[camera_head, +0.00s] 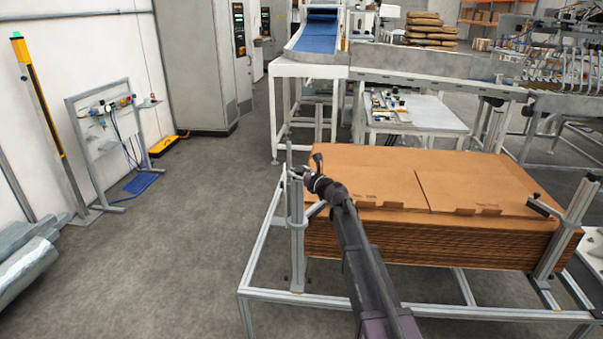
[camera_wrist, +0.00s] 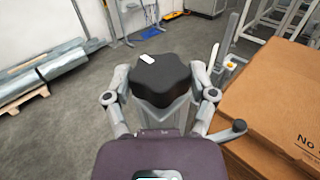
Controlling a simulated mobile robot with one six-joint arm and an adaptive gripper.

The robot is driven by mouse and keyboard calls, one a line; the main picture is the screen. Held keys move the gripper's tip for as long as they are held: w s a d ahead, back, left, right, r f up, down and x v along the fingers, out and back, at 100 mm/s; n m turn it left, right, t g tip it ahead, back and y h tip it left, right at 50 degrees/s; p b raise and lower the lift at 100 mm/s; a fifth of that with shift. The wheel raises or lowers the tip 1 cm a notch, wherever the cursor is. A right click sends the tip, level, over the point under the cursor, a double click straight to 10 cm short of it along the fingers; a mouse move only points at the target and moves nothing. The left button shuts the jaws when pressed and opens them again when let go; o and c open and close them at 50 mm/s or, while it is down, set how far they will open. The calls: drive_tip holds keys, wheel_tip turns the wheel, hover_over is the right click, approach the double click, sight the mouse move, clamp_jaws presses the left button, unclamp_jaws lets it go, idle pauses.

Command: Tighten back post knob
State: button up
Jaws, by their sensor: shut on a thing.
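A black lobed knob (camera_wrist: 160,78) with a small white label mark fills the middle of the wrist view. My gripper (camera_wrist: 160,92) is shut on it, one finger on each side. In the head view my gripper (camera_head: 301,173) is at the top of a grey aluminium post (camera_head: 296,245) at the near left corner of the cardboard stack. Whether the knob is tight cannot be told.
A stack of flat cardboard (camera_head: 450,190) lies right of my gripper in an aluminium frame (camera_head: 262,240). Another post with a black handle (camera_head: 538,204) stands at the right. A thin upright (camera_head: 318,125) stands behind. Open floor (camera_head: 170,230) is to the left.

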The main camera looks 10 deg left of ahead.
drive_tip(key=shift+d, duration=0.2)
drive_tip(key=shift+a, duration=0.2)
drive_tip(key=shift+s+a, duration=0.1)
drive_tip(key=shift+a, duration=0.1)
idle(1.0)
drive_tip(key=o, duration=1)
drive_tip(key=shift+o, duration=0.2)
drive_tip(key=shift+d, duration=0.2)
drive_tip(key=v, duration=1.1)
drive_tip(key=shift+s+d, duration=0.2)
drive_tip(key=shift+s, duration=0.15)
